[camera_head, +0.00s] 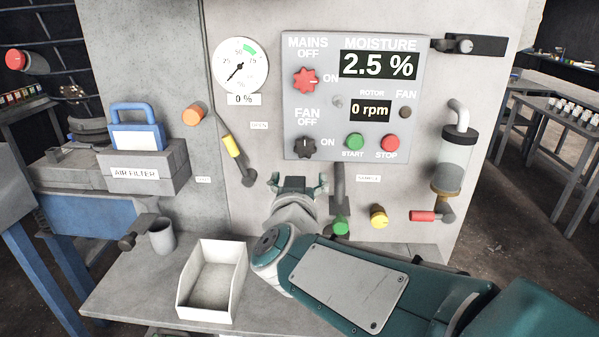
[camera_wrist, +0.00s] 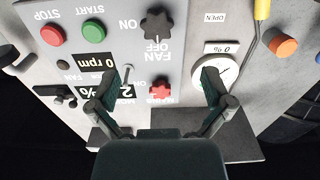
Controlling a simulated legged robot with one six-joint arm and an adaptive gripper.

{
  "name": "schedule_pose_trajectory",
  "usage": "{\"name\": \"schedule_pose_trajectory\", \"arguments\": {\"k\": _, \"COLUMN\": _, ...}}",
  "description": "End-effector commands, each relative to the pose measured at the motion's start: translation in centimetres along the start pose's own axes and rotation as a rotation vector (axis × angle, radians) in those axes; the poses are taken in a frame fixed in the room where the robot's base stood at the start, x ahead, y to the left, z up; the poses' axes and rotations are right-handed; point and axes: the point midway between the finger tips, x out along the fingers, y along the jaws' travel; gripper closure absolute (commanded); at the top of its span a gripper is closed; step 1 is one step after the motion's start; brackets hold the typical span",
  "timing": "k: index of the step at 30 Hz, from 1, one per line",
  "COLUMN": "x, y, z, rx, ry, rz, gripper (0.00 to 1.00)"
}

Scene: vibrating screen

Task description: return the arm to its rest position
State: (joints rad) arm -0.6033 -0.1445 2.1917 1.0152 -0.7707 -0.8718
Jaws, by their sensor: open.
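My gripper (camera_head: 296,184) is in front of the grey machine panel, just below the control box (camera_head: 330,125). Its two fingers are spread apart and nothing is between them. My teal arm reaches in from the lower right, over the shelf. In the wrist view my gripper (camera_wrist: 163,84) is open, facing the panel, which appears upside down. The red mains knob (camera_wrist: 160,88) and the black fan knob (camera_wrist: 157,24) show beyond the fingers. No contact between the fingers and the panel can be made out.
An open white tray (camera_head: 240,285) and a grey cup (camera_head: 162,236) stand on the shelf (camera_head: 130,300) left of my arm. A yellow-handled lever (camera_head: 231,146), a green knob (camera_head: 340,226), a yellow knob (camera_head: 378,217) and a red-handled valve (camera_head: 424,216) stick out of the panel.

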Motion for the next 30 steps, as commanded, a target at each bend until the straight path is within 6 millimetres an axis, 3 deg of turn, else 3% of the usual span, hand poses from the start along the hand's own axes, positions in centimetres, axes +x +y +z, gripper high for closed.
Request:
{"name": "schedule_pose_trajectory", "arguments": {"k": 7, "x": -1.2, "y": 1.5, "z": -0.2, "rx": 0.036, "ry": -0.069, "rz": -0.158, "gripper": 0.0}}
{"name": "schedule_pose_trajectory", "arguments": {"k": 14, "x": -5.0, "y": 4.2, "z": 2.5, "rx": 0.037, "ry": -0.282, "rz": -0.317, "gripper": 0.0}}
{"name": "schedule_pose_trajectory", "arguments": {"k": 21, "x": -11.0, "y": 9.1, "z": 7.4, "rx": 0.009, "ry": -0.6, "rz": -0.319, "gripper": 0.0}}
{"name": "schedule_pose_trajectory", "arguments": {"k": 30, "x": -20.0, "y": 16.6, "z": 13.1, "rx": -0.003, "ry": -0.997, "rz": -0.099, "gripper": 0.0}}
